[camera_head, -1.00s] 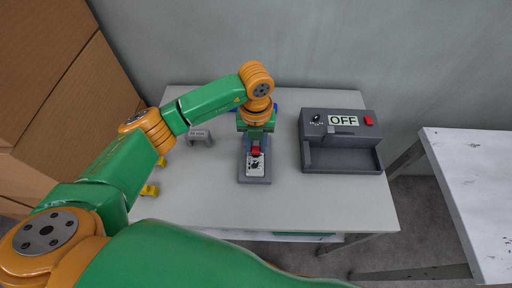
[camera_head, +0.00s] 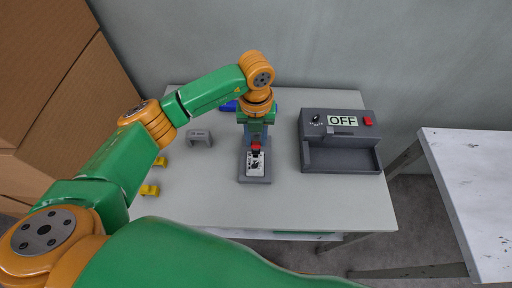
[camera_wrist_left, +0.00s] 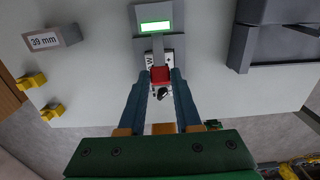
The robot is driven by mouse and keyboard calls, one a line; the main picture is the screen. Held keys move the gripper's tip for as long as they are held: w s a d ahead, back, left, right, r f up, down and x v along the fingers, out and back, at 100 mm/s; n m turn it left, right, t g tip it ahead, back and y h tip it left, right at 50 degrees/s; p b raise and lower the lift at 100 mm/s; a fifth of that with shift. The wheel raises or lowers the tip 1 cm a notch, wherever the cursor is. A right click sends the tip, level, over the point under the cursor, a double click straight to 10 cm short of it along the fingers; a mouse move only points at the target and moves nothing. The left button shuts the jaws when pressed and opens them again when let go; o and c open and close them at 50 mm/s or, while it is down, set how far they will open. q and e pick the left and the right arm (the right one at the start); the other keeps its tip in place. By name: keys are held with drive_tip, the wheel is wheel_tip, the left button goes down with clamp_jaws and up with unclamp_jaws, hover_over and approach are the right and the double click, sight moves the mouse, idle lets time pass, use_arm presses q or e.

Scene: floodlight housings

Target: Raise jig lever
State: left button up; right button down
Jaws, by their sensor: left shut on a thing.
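The jig (camera_head: 255,180) is a grey block on the table, with a white printed plate on its front part. Its lever has a red handle (camera_head: 256,147), which stands above the plate. In the left wrist view the red handle (camera_wrist_left: 160,75) sits between the two blue fingers. My left gripper (camera_head: 256,141) comes from behind and above and is shut on this handle. A lit green display (camera_wrist_left: 156,26) shows at the jig's other end in the wrist view. The gripper hides much of the jig's back in the head view. My right gripper is not in view.
A grey box (camera_head: 341,160) with an OFF display and red button stands right of the jig. Left are a grey gauge block (camera_head: 199,137), marked 39 mm in the wrist view, and yellow pieces (camera_head: 150,190). A blue item (camera_head: 229,106) lies behind. The table's front is clear.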

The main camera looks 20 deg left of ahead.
use_arm(q)
drive_tip(key=shift+w+r, duration=0.1)
drive_tip(key=shift+r, duration=0.1)
drive_tip(key=shift+w+a+r, duration=0.1)
drive_tip(key=shift+w+r, duration=0.2)
drive_tip(key=shift+w, duration=0.05)
drive_tip(key=shift+w+a+r+b, duration=0.15)
drive_tip(key=shift+w+r+b, duration=0.15)
drive_tip(key=shift+w, duration=0.2)
